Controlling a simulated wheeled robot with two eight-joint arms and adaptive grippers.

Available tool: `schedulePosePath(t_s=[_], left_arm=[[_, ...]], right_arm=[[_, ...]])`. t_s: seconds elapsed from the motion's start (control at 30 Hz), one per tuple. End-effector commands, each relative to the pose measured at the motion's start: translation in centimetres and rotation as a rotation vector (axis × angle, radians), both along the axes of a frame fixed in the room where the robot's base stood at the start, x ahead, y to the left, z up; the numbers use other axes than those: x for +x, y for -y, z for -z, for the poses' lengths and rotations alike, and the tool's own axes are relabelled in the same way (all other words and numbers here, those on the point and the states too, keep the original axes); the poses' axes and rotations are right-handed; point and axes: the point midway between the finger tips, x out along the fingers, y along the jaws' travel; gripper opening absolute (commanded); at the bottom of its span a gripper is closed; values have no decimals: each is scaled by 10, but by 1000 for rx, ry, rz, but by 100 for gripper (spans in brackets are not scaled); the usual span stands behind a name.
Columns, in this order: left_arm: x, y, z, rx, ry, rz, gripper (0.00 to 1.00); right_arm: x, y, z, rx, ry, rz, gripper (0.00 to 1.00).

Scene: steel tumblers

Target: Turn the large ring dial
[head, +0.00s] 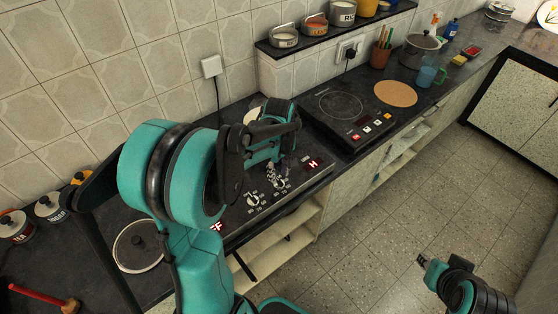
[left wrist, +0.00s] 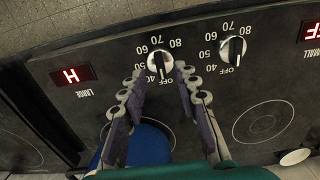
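The large ring dial is a black knob with a silver pointer (left wrist: 160,66) on the dark cooktop panel, beside a red "H" display marked LARGE (left wrist: 74,75). In the head view the dial (head: 281,184) shows just below my left gripper (head: 272,172). In the left wrist view my left gripper (left wrist: 160,72) is open. Its fingertips are on either side of the dial's lower part, with a gap between them; contact is unclear. The pointer stands near the OFF mark. My right gripper (head: 428,263) hangs over the floor at lower right, too small to read.
A second dial (left wrist: 232,50) sits close beside the first, with an "F" display (left wrist: 312,32) marked SMALL.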

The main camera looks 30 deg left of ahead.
Motion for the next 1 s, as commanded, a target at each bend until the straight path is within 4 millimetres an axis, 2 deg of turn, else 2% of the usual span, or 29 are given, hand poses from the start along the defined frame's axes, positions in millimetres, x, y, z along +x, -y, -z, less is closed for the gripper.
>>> schedulePosePath(t_s=[0.2, 0.4, 0.6, 1.0], left_arm=[[0, 0, -50, 0, 0, 0, 31], [0, 0, -82, 0, 0, 0, 31], [0, 0, -92, 0, 0, 0, 31], [0, 0, -92, 0, 0, 0, 31]], right_arm=[[0, 0, 0, 0, 0, 0, 29], [0, 0, 0, 0, 0, 0, 29], [0, 0, 0, 0, 0, 0, 29], [0, 0, 0, 0, 0, 0, 29]])
